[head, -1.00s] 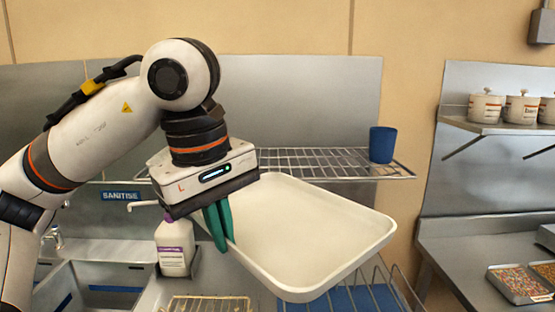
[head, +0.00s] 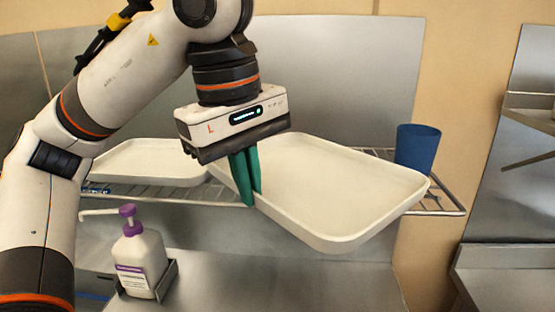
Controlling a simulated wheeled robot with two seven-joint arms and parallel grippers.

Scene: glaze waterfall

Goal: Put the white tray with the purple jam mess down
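A white tray (head: 335,195) is held by my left gripper (head: 245,180), whose green fingers are closed over its left rim. The tray overlaps the wire rack in the picture, and its near corner sticks out past the rack's front edge. I cannot tell whether it touches the rack. Its visible surface looks clean, with no purple jam showing. A second white tray (head: 150,162) lies on the left part of the rack, partly hidden behind my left arm. My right gripper is out of view.
The wire rack (head: 450,206) runs along the steel wall. A blue cup (head: 416,148) stands at its right end, close behind the held tray. A purple-topped pump bottle (head: 140,262) stands in a holder below left. A small shelf (head: 530,120) is at far right.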

